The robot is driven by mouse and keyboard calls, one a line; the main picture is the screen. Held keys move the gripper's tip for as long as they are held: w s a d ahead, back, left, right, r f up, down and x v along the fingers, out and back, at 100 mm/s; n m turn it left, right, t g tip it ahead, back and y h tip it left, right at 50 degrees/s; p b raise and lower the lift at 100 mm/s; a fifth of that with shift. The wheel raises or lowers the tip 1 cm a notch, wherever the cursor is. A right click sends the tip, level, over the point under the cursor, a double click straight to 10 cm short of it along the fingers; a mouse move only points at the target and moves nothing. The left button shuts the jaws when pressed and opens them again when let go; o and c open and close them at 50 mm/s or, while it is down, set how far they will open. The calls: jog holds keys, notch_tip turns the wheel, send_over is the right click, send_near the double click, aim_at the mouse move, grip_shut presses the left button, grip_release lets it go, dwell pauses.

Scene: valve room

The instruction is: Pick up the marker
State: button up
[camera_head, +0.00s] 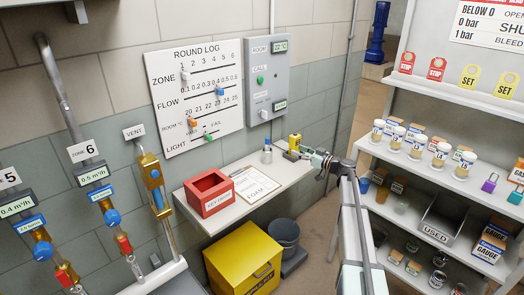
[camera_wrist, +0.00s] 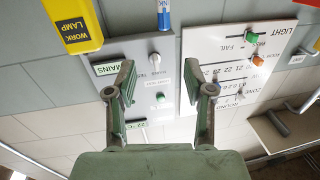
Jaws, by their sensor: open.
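The marker (camera_head: 267,150) stands upright near the back of the small wall shelf (camera_head: 225,217); it looks blue and pale, with details too small to tell in the head view. In the wrist view the blue-and-white marker (camera_wrist: 163,16) shows at the top edge, partly cut off, ahead of the gap between my fingers. My gripper (camera_head: 294,153) is at the right end of the shelf, to the right of the marker and apart from it. In the wrist view my gripper (camera_wrist: 160,82) has its two fingers spread, with nothing between them.
A yellow work lamp (camera_wrist: 75,22) is close beside the marker; it also shows in the head view (camera_head: 295,141). A red box (camera_head: 209,193) and a paper sheet (camera_head: 256,185) lie on the shelf. The wall panel (camera_head: 268,80) and round log board (camera_head: 196,96) are behind.

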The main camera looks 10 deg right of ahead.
jog(key=p, duration=0.4)
send_near(267, 144)
jog(key=w+a+r, duration=0.2)
jog(key=w, duration=0.3)
jog(key=shift+s+a+p+x, duration=0.1)
jog(key=shift+p+x, duration=0.45)
jog(key=shift+x, duration=0.25)
jog(key=shift+s+a+p+x, duration=0.15)
jog(key=shift+p+x, duration=0.45)
jog(key=shift+x, duration=0.2)
jog(key=shift+s+a+p+x, duration=0.1)
jog(key=shift+p+x, duration=0.45)
jog(key=shift+x, duration=0.25)
jog(key=shift+w+a+f, duration=0.2)
jog(key=shift+w+a, duration=0.1)
jog(key=shift+a, duration=0.05)
jog(key=c, duration=1)
